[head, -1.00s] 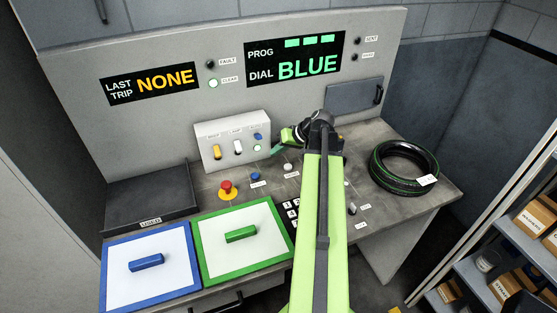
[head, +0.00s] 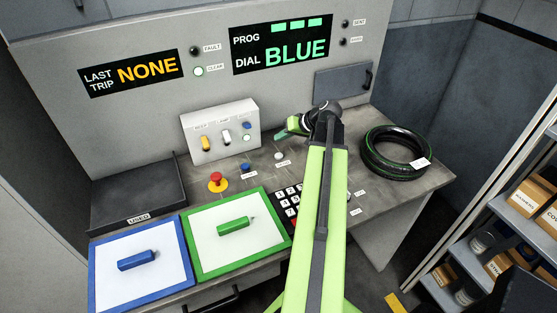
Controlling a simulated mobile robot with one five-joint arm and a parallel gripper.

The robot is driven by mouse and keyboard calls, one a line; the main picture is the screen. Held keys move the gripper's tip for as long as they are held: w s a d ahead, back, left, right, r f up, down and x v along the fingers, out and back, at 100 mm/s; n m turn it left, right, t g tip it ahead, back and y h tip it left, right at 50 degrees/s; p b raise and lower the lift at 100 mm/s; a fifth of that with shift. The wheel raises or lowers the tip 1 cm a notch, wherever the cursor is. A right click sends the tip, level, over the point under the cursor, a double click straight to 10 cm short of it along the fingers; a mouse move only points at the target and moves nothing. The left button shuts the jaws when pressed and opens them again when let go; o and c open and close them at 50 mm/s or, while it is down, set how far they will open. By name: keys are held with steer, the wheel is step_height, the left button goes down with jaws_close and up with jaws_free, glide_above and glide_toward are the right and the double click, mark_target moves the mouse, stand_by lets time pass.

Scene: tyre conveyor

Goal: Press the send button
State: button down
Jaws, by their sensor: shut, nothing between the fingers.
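The desk carries small labelled buttons, and their labels are too small to read, so I cannot tell which is the send button. A white button (head: 280,156) and a blue button (head: 245,168) sit on the desktop in front of the switch box (head: 218,133). A red mushroom button (head: 215,179) on a yellow base is to their left. My gripper (head: 281,134) is shut and empty, right of the switch box and above the white button in the picture. It appears clear of the button. My arm hides part of the desktop and keypad.
A black tyre with a green stripe (head: 394,152) lies at the desk's right. Blue-framed (head: 183,245) and green-framed (head: 187,240) panels lie at the front left. A dark tray (head: 135,196) is behind them. The display (head: 283,45) reads DIAL BLUE. A shelf (head: 480,235) stands at right.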

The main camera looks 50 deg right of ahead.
mark_target(281, 156)
steer(key=shift+f+b, duration=2.2)
steer(key=shift+f, duration=0.6)
steer(key=shift+f+b, duration=0.4)
steer(key=shift+f+b, duration=0.5)
steer(key=shift+r, duration=0.15)
steer(key=shift+r+p, duration=0.8)
steer(key=shift+p, duration=0.15)
step_height(281, 156, up, 5)
steer(key=p, duration=0.5)
steer(key=shift+r, duration=0.1)
